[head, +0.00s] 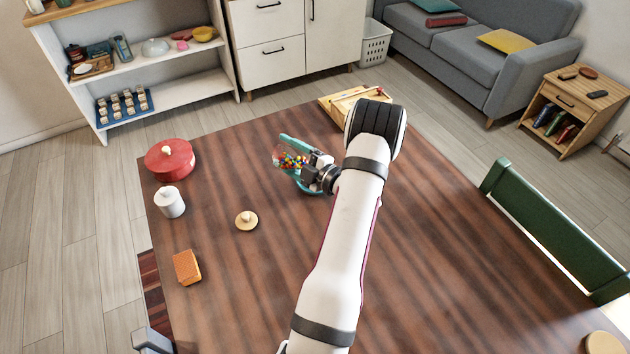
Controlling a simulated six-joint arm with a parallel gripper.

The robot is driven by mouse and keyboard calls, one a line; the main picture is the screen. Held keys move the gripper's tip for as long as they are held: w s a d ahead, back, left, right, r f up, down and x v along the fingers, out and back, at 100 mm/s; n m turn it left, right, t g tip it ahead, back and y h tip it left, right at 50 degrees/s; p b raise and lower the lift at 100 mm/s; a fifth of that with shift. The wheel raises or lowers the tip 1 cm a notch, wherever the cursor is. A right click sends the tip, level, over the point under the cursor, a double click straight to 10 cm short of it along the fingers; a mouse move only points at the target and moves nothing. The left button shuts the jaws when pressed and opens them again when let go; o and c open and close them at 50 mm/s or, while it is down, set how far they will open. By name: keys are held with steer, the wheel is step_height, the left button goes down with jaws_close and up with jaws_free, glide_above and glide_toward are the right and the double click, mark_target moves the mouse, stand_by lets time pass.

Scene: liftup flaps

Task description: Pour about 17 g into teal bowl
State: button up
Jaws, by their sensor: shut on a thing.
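A clear container (279,154) with several small multicoloured pieces (292,162) in it is held tilted by my gripper (308,168), which is shut on it. The teal bowl (312,190) is on the dark wooden table, behind and below the container and gripper. Only parts of its rim and side show; the rest is hidden by the container and my gripper. I cannot tell whether any pieces are inside the bowl.
On the table (240,290) are a red lidded pot (170,160), a white lidded jar (169,203), a small round wooden lid (246,220), an orange sponge-like block (187,267) and a wooden tray (335,101) at the back. A green chair (550,230) stands at the right edge.

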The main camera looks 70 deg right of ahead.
steer(key=shift+s+d+r+m, duration=0.1)
steer(key=shift+r+m, duration=0.05)
steer(key=shift+m, duration=0.15)
stand_by(0.5)
